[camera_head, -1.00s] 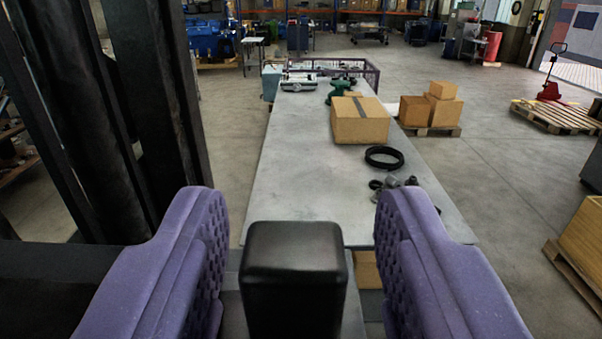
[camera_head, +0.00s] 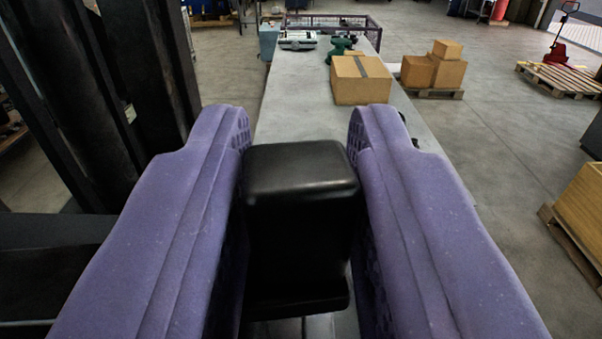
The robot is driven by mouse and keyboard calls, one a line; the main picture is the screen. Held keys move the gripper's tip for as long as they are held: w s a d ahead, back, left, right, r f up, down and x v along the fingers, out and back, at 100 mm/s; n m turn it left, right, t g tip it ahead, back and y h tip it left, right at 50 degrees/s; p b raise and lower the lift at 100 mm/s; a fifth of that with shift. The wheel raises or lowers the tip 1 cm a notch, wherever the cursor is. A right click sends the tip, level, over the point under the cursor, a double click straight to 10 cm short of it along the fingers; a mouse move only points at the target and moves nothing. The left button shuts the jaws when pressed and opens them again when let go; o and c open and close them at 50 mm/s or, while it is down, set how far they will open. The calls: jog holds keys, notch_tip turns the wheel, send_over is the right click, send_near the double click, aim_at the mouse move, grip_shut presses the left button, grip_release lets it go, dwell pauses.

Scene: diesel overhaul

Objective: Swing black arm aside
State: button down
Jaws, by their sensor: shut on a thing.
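The black arm (camera_head: 300,205) shows as a rounded black block in the middle of the view, end towards me. My gripper (camera_head: 300,150) has two purple padded fingers, one on each side of the block. The fingers are shut on it, with their pads pressed to its left and right sides. The lower part and the far side of the black arm are hidden.
A long grey table (camera_head: 290,112) runs away behind the black arm, with a cardboard box (camera_head: 362,82) on it. Dark upright columns (camera_head: 110,80) stand close on the left. Boxes on a pallet (camera_head: 434,72) stand right of the table. Open floor (camera_head: 500,150) lies to the right.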

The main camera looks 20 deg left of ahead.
jog(key=c, duration=1)
grip_release()
jog(key=shift+o, duration=0.2)
jog(key=v, duration=0.8)
jog(key=shift+b, duration=0.4)
jog(key=shift+w, duration=0.1)
